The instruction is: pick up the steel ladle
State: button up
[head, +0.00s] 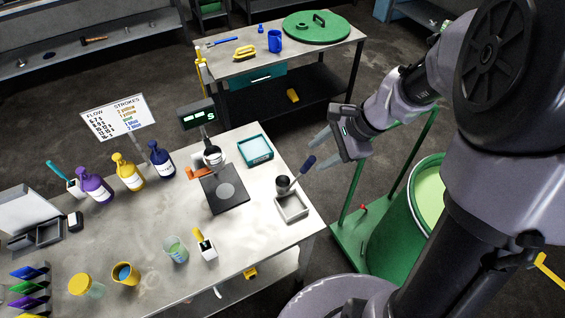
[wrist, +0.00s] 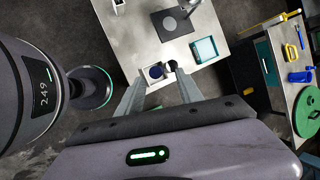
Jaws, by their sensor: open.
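The steel ladle (head: 283,184) is on the right end of the workbench in the head view. Its grey cup is beside the back edge of a small square tray (head: 293,209). Its dark blue handle slants up to the right. I cannot clearly tell the ladle's parts there.
A scale with a black plate (head: 222,196) and a teal tray (head: 256,151) stand left of the ladle. Bottles, such as a purple one (head: 95,185), line the back. A green drum (head: 420,200) on a green cart stands right of the bench. A second table (head: 280,62) is behind.

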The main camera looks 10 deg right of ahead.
aim_at(305, 167)
jog(key=x, duration=0.3)
jog(key=b+x, duration=0.1)
jog(key=x, duration=0.5)
jog(key=shift+d+f, duration=0.3)
jog(key=shift+d, duration=0.05)
jog(key=shift+s+r, duration=0.1)
jog(key=shift+s, duration=0.05)
jog(key=shift+c, duration=0.2)
grip_shut()
dwell(0.4)
